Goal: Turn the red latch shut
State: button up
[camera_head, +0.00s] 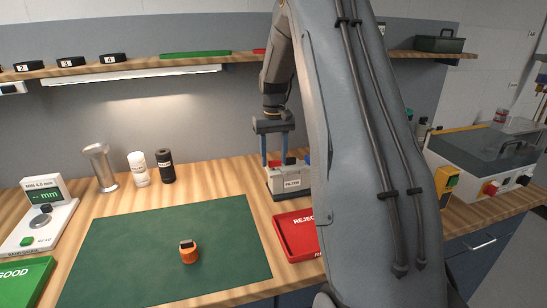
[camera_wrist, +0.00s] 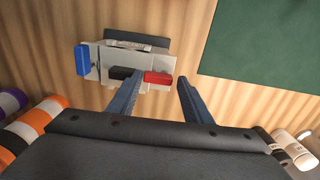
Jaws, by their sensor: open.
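The filter box (camera_head: 291,183), a small light-grey unit labelled FILTER, stands on the bench; it also shows in the wrist view (camera_wrist: 110,64). Its red latch (camera_wrist: 158,77) is a short bar lying sideways in the wrist view, in line with a black block (camera_wrist: 122,73) to its left. A blue part (camera_wrist: 82,60) is at the box's left end. My gripper (camera_wrist: 160,78) is open and points down over the box, with the red latch between the fingertips in the wrist view. In the head view my gripper (camera_head: 275,162) is just above the box. I cannot tell whether a finger touches the latch.
A red reject tray (camera_head: 283,222) stands in front of the box. A green mat (camera_head: 130,240) with an orange part (camera_head: 188,252) lies to the left. Black and white bottles (camera_head: 166,166) stand behind it. A shelf (camera_head: 140,70) runs above. My arm hides the bench right of the box.

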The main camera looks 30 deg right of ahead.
aim_at(274, 161)
jog(key=shift+s+d, duration=0.15)
jog(key=shift+d, duration=0.1)
jog(key=shift+r+p, duration=0.4)
jog(key=shift+r, duration=0.1)
jog(key=r+p, duration=0.4)
jog(key=r, duration=0.3)
jog(key=shift+a, duration=0.2)
jog(key=shift+a, duration=0.1)
jog(key=s+a+f+n+b, duration=0.1)
jog(key=s+a+f, duration=0.3)
jog(key=s+a, duration=0.4)
jog(key=s+a+f+t+b, duration=0.1)
jog(key=s+a+f+b, duration=0.2)
jog(key=s+a, duration=0.4)
jog(key=s+a+f+n+b, duration=0.1)
jog(key=s+a+f+b, duration=0.2)
jog(key=s+a, duration=0.5)
jog(key=shift+s+a+f+n, duration=0.35)
jog(key=shift+s+f, duration=0.55)
jog(key=shift+s, duration=0.3)
